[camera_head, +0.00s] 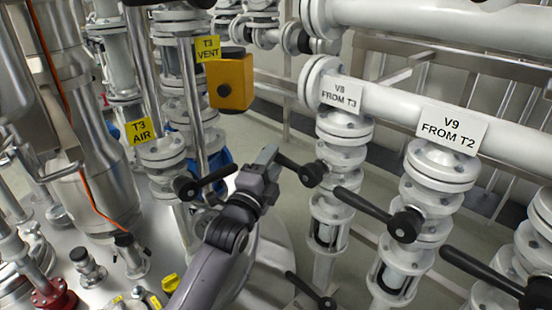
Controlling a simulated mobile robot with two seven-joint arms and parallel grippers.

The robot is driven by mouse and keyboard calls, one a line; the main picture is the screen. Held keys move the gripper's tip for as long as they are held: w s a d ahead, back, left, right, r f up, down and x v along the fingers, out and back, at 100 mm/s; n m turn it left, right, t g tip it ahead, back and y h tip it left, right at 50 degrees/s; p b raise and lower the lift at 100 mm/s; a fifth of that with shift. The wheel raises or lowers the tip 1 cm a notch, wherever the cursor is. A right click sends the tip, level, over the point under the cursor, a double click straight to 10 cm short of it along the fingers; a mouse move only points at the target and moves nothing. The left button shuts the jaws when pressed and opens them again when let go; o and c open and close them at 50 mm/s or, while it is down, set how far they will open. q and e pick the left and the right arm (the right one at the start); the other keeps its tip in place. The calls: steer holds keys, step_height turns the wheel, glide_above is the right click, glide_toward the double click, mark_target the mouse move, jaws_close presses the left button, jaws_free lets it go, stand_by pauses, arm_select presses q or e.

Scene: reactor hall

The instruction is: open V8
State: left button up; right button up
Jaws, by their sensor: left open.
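The V8 label (341,95) reads "FROM T3" and sits on a white flanged pipe. Below it is the V8 valve's black handle (298,168), with its round hub at the right and its lever pointing left and slightly up. My left gripper (269,165) is open at the left end of this lever. The fingers overlap the lever's tip in the picture; I cannot tell whether they touch it. My right gripper is not in view.
The V9 valve's black lever (365,207) points left, close to the right of V8. Another black lever (485,270) is at the lower right. The T3 AIR valve's lever (212,178) is just left of my gripper. An orange box (232,84) hangs above.

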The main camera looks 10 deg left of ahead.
arm_select(q)
steer(key=shift+x, duration=1.35)
jaws_close()
